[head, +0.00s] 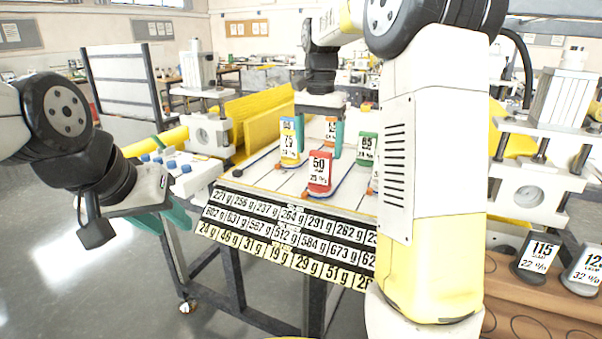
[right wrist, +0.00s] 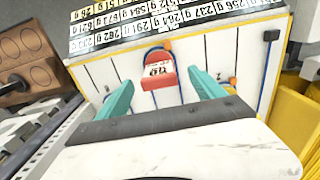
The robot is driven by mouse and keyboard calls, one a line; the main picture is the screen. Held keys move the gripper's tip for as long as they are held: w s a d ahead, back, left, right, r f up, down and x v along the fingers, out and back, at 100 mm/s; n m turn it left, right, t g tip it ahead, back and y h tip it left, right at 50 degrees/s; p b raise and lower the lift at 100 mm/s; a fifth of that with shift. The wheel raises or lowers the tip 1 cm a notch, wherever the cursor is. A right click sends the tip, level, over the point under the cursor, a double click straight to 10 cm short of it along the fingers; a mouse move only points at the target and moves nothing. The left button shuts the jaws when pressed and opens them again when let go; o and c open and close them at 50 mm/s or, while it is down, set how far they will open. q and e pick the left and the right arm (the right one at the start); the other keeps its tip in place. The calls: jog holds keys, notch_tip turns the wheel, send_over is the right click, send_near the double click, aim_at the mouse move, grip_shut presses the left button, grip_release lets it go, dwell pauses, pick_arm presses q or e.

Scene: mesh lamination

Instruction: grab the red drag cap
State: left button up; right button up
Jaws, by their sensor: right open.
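The red drag cap (head: 319,184), marked 50, stands on the white slotted board (head: 262,178) close to its front label strip. It also shows in the right wrist view (right wrist: 155,82), beyond and between the two teal fingers. My right gripper (head: 318,143) is open and empty, behind the red cap in the head view. In the right wrist view (right wrist: 160,88) its fingers point toward the cap without visible contact. My left gripper (head: 166,216) hangs left of the board, away from the cap; its jaw opening is unclear.
Black-and-white weight labels (head: 290,225) line the board's front. Dark caps (head: 536,256) sit on a brown tray at the right. My right arm hides part of the board.

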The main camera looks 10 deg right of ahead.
aim_at(320, 183)
jog(key=shift+w+f, duration=0.1)
jog(key=shift+f, duration=0.2)
jog(key=f, duration=0.7)
jog(key=shift+w+d, duration=0.1)
jog(key=shift+d, duration=0.2)
jog(key=shift+c, duration=0.5)
grip_shut()
